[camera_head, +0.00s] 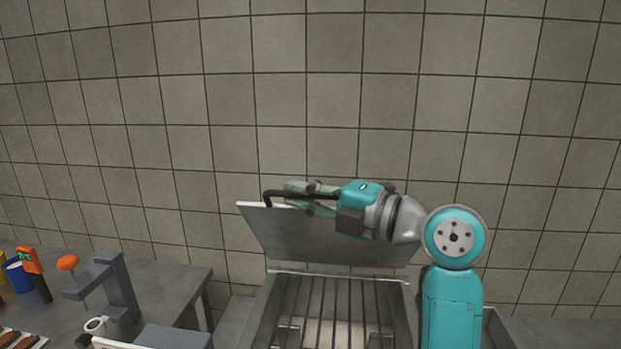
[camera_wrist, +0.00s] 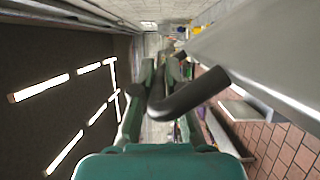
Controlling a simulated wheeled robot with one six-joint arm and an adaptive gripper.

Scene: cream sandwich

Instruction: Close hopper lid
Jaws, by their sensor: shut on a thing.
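The hopper lid (camera_head: 290,240) is a flat grey metal panel standing raised and tilted behind the open hopper (camera_head: 262,318). A black bar handle (camera_head: 268,196) runs along the lid's upper edge. My gripper (camera_head: 300,193) reaches in from the right and is shut on the handle. In the wrist view the dark handle (camera_wrist: 195,92) bends across my gripper's fingers (camera_wrist: 160,80), and the lid (camera_wrist: 265,55) fills the upper right. The fingers' exact contact on the bar is partly hidden.
Metal bars (camera_head: 350,300) cross the hopper's open top. A tiled wall (camera_head: 300,100) stands close behind the lid.

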